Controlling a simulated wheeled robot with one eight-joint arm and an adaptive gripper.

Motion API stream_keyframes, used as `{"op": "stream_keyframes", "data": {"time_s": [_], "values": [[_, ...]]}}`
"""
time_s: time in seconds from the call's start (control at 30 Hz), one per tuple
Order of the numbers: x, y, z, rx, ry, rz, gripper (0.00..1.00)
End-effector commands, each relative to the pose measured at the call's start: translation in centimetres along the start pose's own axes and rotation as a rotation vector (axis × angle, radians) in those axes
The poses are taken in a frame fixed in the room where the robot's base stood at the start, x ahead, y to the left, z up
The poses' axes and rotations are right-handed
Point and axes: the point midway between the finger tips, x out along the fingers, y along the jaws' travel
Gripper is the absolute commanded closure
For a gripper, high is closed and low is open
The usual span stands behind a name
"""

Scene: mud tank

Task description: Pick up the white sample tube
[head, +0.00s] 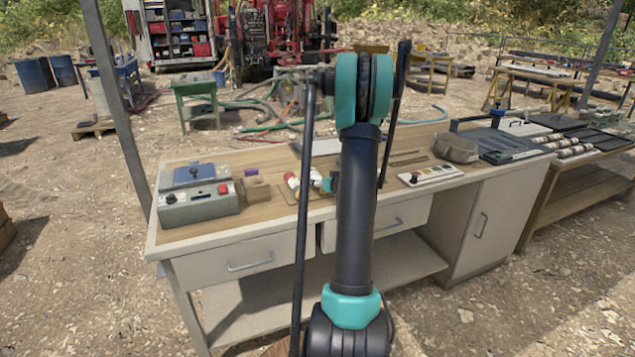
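Small white and red pieces lie on the bench top just left of my arm. One is a white, tube-like piece with red on it (292,182); another white and red piece (315,176) is beside it. They are too small to tell which is the white sample tube. My gripper (331,183) seems to be the small dark and teal part showing at the left edge of my arm, close to these pieces. Most of it is hidden behind my arm, so its fingers and any contact cannot be made out.
The wooden-topped bench (265,158) holds a grey device (200,202) at left, a brown block (257,190), a white switch panel (430,175), a brown pouch (456,149) and a dark case (497,145) at right. A second table (575,185) adjoins at right.

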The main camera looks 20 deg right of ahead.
Motion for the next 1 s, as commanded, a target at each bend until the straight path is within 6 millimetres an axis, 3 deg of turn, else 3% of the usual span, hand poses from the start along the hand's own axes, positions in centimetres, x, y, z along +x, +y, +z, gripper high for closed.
{"op": "stream_keyframes", "data": {"time_s": [0.27,0.77,1.0], "values": [[0.38,0.0,0.01,-0.001,0.0,0.0,0.37],[0.36,0.0,0.01,-0.001,0.0,0.0,0.98],[0.35,0.0,-0.02,0.0,0.0,0.0,1.0]]}}
